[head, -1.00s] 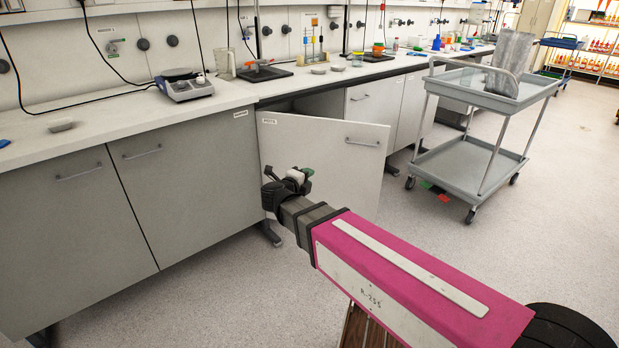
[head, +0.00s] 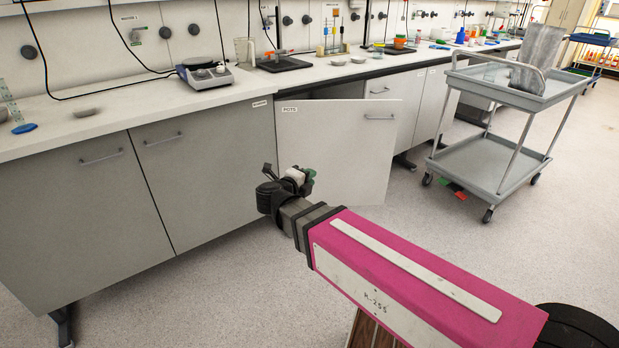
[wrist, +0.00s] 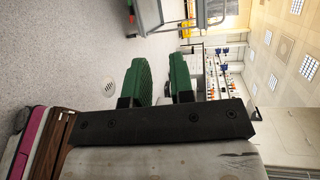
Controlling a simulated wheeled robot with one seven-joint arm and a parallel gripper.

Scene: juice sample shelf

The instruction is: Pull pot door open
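The pot door (head: 340,140) is a pale grey cabinet door labelled POTS in the head view. It stands partly open, swung out from the bench front, with a dark gap above its top edge. Its bar handle (head: 379,117) is near the upper right corner. My gripper (head: 307,180) is in front of the door's lower left part, well below and left of the handle; the head view does not settle whether it touches the door. In the wrist view, its two green fingers (wrist: 162,75) are apart with nothing between them. The door is not visible there.
Closed cabinet doors (head: 190,190) lie to the left under the worktop (head: 130,110). A grey trolley (head: 490,165) stands to the right of the door. A scale (head: 205,75) and glassware sit on the bench. The floor (head: 545,260) at the right front is clear.

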